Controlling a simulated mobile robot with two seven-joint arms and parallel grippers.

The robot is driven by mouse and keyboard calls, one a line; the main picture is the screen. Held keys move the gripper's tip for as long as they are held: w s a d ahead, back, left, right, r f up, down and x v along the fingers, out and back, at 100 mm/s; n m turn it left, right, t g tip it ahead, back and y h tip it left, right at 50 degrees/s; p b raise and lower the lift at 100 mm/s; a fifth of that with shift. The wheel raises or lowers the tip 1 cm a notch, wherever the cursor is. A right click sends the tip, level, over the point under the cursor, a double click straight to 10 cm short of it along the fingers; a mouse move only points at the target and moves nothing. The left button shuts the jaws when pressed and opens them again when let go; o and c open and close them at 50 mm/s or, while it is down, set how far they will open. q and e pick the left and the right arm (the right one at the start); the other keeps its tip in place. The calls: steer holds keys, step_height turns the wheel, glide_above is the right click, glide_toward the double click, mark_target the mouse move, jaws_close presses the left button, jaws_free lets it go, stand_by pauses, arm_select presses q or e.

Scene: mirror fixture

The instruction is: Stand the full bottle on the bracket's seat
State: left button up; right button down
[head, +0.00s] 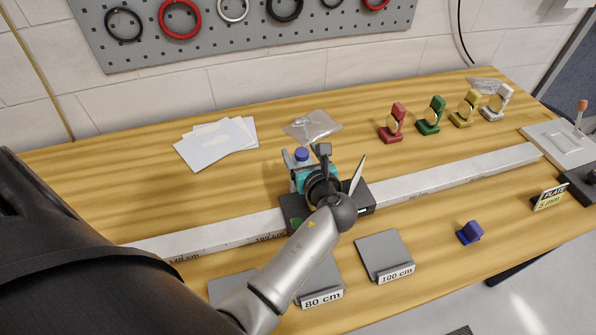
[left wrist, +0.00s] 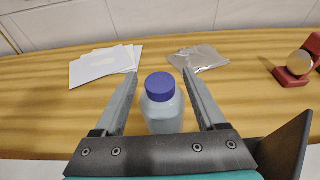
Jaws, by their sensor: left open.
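The bottle (left wrist: 163,103) has a pale body and a blue cap. In the left wrist view it stands upright between the two fingers of my left gripper (left wrist: 160,100), with gaps at both sides. In the head view only its blue cap (head: 302,154) and a little of its body show past the left gripper (head: 304,160), which is open. A dark block on the white rail, seemingly the bracket (head: 292,209), lies under my left wrist and is largely hidden. I cannot make out its seat. My right gripper is not in view.
The long white rail (head: 455,174) crosses the table. White sheets (head: 218,142) and a clear bag (head: 312,125) lie behind. Red (head: 392,124), green, yellow and white holders stand back right. A grey 100 cm plate (head: 384,255) and a blue block (head: 469,232) are in front.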

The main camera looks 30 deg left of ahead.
arm_select(q)
steer(key=shift+d, duration=0.1)
steer(key=shift+c, duration=0.3)
steer(key=c, duration=0.9)
steer(key=shift+c, duration=0.8)
jaws_close()
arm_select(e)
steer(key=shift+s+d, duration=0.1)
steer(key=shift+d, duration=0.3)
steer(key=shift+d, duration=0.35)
